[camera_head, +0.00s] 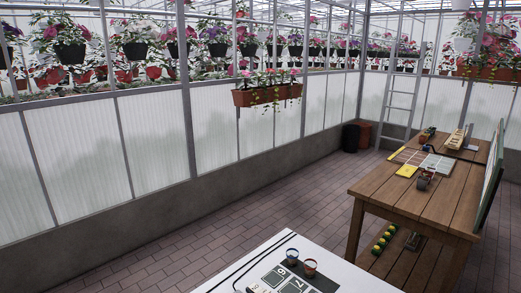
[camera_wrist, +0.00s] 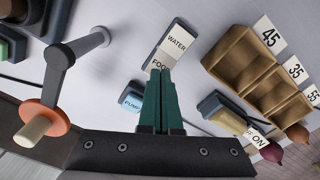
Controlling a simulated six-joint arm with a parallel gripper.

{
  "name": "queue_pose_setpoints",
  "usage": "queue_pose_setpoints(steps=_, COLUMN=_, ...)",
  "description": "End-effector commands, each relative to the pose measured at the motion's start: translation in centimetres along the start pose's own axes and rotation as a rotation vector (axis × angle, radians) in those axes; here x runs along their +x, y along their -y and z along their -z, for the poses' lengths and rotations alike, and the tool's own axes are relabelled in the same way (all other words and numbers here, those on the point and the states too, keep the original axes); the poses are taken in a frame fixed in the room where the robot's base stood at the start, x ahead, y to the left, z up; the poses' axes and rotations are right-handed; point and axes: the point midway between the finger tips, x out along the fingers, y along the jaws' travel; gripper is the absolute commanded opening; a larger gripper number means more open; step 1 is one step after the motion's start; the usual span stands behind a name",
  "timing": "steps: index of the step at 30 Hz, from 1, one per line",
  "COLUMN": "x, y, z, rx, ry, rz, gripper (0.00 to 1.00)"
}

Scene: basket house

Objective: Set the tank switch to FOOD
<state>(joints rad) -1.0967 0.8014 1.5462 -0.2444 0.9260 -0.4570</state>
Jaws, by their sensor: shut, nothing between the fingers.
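The tank switch (camera_wrist: 176,42) shows in the wrist view at the top middle. It is a white plate in a dark blue-grey frame, with the word WATER on its upper part and FOOD on its lower part. My gripper (camera_wrist: 165,74) has dark green fingers, shut together and empty. The fingertips lie over the FOOD end and hide part of that word. I cannot tell whether they touch it, or which end is pressed in. Neither the switch nor my gripper can be made out in the head view.
In the wrist view, a grey crank (camera_wrist: 57,65) with an orange disc is at left. A light blue PUMP block (camera_wrist: 132,99) is left of my fingers. A wooden compartment tray (camera_wrist: 240,62) and an ON-labelled switch (camera_wrist: 222,112) are right. The head view shows a wooden table (camera_head: 430,195).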

Motion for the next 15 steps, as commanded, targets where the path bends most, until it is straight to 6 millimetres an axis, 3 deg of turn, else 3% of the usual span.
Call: queue_pose_setpoints(steps=15, x=0.82, y=0.0, z=0.0, rx=0.0, ry=0.0, rz=0.0, gripper=0.0)
